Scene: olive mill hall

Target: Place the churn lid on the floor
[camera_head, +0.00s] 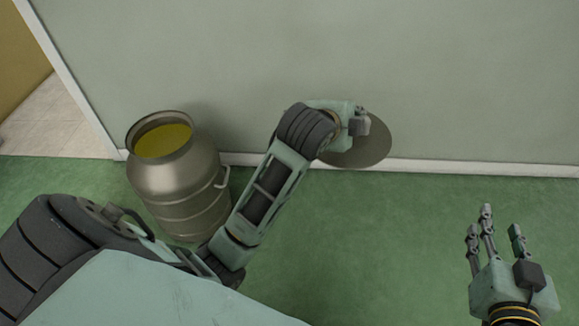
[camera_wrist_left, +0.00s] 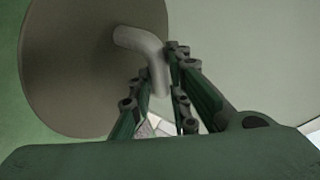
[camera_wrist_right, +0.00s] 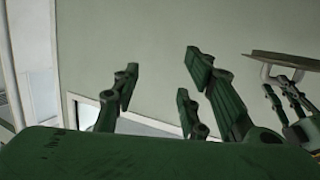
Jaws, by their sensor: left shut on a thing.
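The churn lid (camera_head: 372,148) is a flat grey-brown disc near the wall in the head view, partly hidden by my left gripper. In the left wrist view the lid (camera_wrist_left: 75,65) fills the upper left, and its bent handle (camera_wrist_left: 143,45) lies between the fingers of my left gripper (camera_wrist_left: 165,85), which is shut on it. In the right wrist view the lid (camera_wrist_right: 290,60) is held up at the right edge. The metal churn (camera_head: 180,180) stands open on the floor at left, with yellow-green liquid inside. My right gripper (camera_head: 495,235) is open and empty at the lower right.
The green floor (camera_head: 390,240) is clear between the churn and my right gripper. A pale green wall (camera_head: 450,80) with a white skirting board runs along the back. A doorway with a tiled floor (camera_head: 60,120) opens at the left.

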